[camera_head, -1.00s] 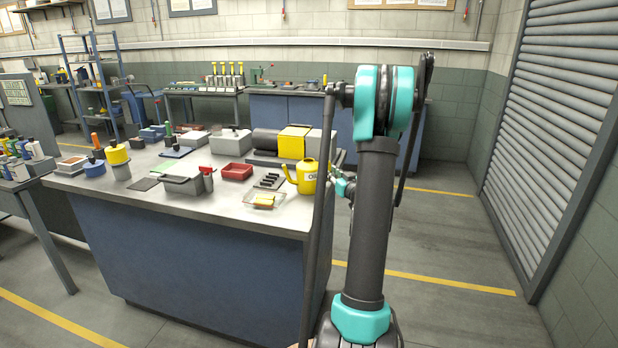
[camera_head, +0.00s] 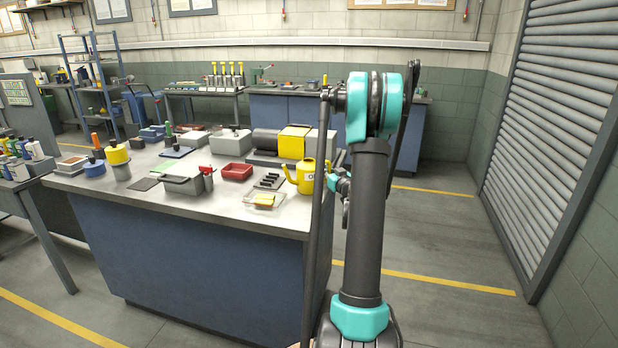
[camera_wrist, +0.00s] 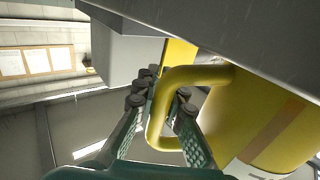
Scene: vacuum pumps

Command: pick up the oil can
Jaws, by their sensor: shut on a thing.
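The yellow oil can (camera_head: 304,178) stands at the right end of the steel-topped workbench in the head view, its spout to the left. My gripper (camera_head: 341,186) is at its right side, partly hidden by my arm. In the wrist view the can's yellow body (camera_wrist: 262,125) fills the right side, and its looped handle (camera_wrist: 160,108) runs between my gripper's fingers (camera_wrist: 168,105). The fingers are shut on the handle. Whether the can's base touches the bench is hard to tell.
A clear tray (camera_head: 264,201) with yellow and orange items lies just left of the can. A black rack (camera_head: 270,181) and a red bin (camera_head: 237,172) are further left. A grey and yellow pump (camera_head: 291,143) stands behind. Open floor lies right of the bench (camera_head: 180,203).

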